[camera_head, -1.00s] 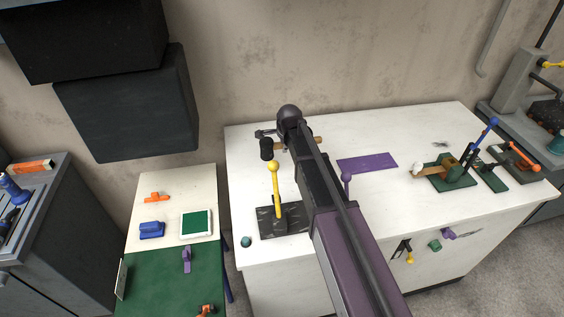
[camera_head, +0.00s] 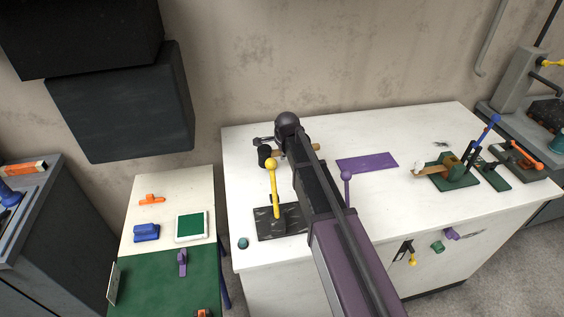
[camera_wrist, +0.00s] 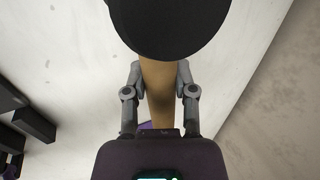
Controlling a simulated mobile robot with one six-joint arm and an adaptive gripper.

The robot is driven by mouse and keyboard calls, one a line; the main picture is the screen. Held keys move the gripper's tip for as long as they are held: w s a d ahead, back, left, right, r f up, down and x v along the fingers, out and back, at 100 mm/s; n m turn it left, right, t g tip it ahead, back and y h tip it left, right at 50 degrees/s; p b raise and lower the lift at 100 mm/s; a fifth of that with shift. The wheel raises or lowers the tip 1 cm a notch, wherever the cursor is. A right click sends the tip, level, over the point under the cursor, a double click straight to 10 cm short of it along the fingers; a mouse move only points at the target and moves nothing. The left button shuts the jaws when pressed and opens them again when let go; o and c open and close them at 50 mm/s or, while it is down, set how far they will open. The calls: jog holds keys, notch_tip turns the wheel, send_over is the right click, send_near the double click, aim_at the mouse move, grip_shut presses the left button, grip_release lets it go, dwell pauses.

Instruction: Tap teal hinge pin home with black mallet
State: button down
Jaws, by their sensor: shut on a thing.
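My gripper (camera_wrist: 160,92) is shut on the tan handle (camera_wrist: 158,95) of the black mallet. The round black mallet head (camera_wrist: 168,22) fills the top of the wrist view. In the head view the mallet head (camera_head: 265,157) is above the back left of the white bench, behind the yellow lever, with the handle pointing right. My arm hides much of the gripper there. A small teal round piece (camera_head: 243,243) is at the bench's front left corner; it may be the hinge pin, but I cannot tell. The mallet is apart from it.
A yellow-knobbed lever (camera_head: 274,190) stands on a dark plate (camera_head: 268,224) near the mallet. A purple mat (camera_head: 367,162) lies on the white bench (camera_head: 400,205). A green fixture (camera_head: 455,180) stands on the right. Dark boxes (camera_head: 120,100) hang at upper left.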

jog(key=shift+f+b, duration=2)
jog(key=shift+f, duration=0.2)
jog(key=shift+f, duration=0.15)
jog(key=shift+c, duration=2.1)
grip_release()
jog(key=p+v, duration=1.2)
jog(key=v, duration=0.2)
jog(key=shift+p, duration=0.4)
